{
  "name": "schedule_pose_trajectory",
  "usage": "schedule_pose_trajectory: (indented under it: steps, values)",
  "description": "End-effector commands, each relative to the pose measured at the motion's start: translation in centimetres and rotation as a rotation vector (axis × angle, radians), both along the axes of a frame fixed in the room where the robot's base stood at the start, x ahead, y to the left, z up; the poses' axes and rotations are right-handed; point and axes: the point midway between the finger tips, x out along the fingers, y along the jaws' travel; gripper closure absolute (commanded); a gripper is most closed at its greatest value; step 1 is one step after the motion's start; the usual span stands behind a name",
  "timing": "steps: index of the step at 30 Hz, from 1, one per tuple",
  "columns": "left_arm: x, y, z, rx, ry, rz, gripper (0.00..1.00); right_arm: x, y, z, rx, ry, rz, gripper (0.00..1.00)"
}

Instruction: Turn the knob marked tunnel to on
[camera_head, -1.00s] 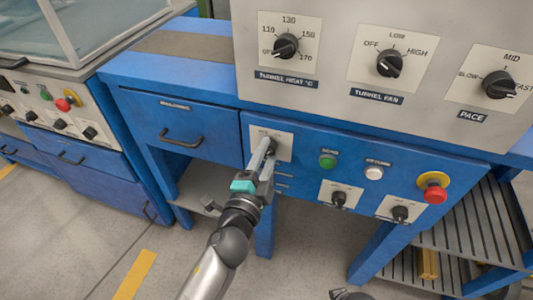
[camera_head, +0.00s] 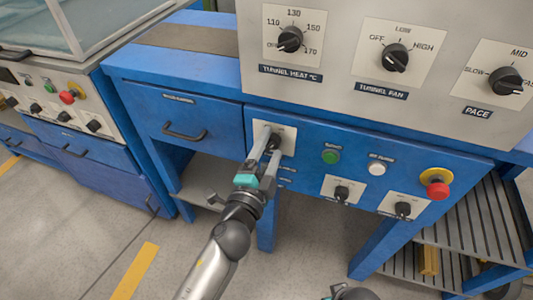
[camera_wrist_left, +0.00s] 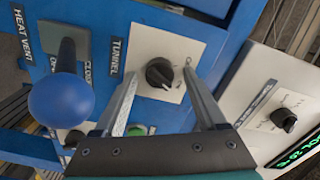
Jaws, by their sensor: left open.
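The knob marked tunnel (camera_wrist_left: 159,73) is black on a white plate, beside a TUNNEL label (camera_wrist_left: 117,57) in the left wrist view. Its white mark points toward the lower right there; I cannot read its position words. In the head view the plate (camera_head: 287,137) is at the upper left of the blue front panel, with the knob partly hidden by my fingers. My left gripper (camera_head: 268,150) is open in front of it. In the left wrist view its fingers appear on either side of the knob, with no clear contact. My right gripper (camera_head: 345,293) barely shows at the bottom edge.
A blue ball-ended lever (camera_wrist_left: 60,98) stands close to my left gripper by the HEAT VENT label. Green (camera_head: 331,157) and white (camera_head: 377,169) buttons, two lower knobs and a red stop button (camera_head: 437,190) share the panel. A drawer handle (camera_head: 185,134) projects at left.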

Motion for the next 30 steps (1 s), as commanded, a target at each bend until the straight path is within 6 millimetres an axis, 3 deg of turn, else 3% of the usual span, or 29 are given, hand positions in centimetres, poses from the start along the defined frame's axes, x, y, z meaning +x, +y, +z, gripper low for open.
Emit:
schedule_pose_trajectory:
  steps: [8, 20, 30]
  values:
    - [-2.2, 0.7, -0.1, -0.002, 0.004, 0.001, 0.26, 0.0, 0.0, 0.0, 0.000, -0.001, 0.000, 0.29]
    - [-7.9, 2.6, -0.1, -0.001, 0.003, 0.002, 0.26, -0.2, 0.0, -0.3, -0.001, 0.007, 0.000, 0.29]
    - [-12.3, 4.0, -0.1, 0.001, 0.003, 0.002, 0.26, 0.8, 0.2, 0.9, 0.004, -0.018, -0.001, 0.29]
